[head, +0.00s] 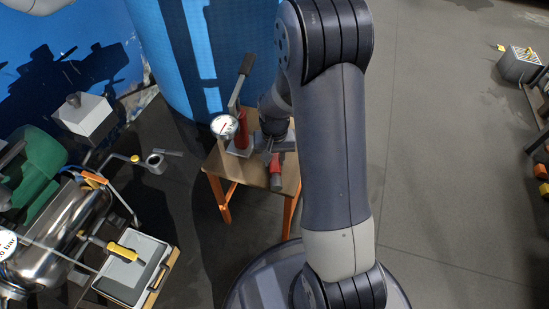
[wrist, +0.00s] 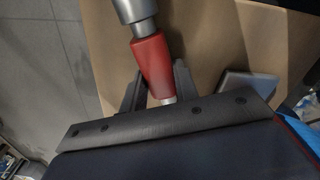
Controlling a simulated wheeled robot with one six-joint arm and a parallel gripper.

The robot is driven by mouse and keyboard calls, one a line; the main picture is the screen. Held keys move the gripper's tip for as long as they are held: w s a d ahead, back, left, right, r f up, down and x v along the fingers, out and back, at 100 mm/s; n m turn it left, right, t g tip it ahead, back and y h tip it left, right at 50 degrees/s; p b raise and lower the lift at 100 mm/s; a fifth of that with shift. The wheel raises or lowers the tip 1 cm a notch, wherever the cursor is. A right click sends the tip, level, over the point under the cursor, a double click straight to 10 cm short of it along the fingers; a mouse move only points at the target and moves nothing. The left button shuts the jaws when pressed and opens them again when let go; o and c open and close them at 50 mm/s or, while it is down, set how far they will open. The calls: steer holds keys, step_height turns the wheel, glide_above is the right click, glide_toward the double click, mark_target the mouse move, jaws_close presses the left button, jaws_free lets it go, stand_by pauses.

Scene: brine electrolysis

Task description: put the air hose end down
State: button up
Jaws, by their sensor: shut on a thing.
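The air hose end is a red sleeve with a grey metal fitting; it shows in the wrist view (wrist: 152,62) and the head view (head: 276,172). My gripper (wrist: 157,88) is shut on the red sleeve, one dark finger on each side. In the head view my gripper (head: 270,156) is low over the small wooden table (head: 222,166) with orange legs. The hose end lies over the tabletop near its front right. I cannot tell whether it touches the wood. My arm hides part of the table's right side.
A red hand pump (head: 241,130) with a long lever and a round gauge (head: 224,127) stands on the table just left of my gripper. A blue barrel (head: 180,60) stands behind. A metal tank (head: 75,225) and a tray (head: 150,249) are at left.

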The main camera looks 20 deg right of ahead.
mark_target(275, 159)
steer(key=shift+f, duration=0.25)
steer(key=o, duration=1)
steer(key=shift+r, duration=0.1)
steer(key=shift+o, duration=0.2)
step_height(275, 159, up, 12)
steer(key=p, duration=0.4)
steer(key=shift+r, duration=0.2)
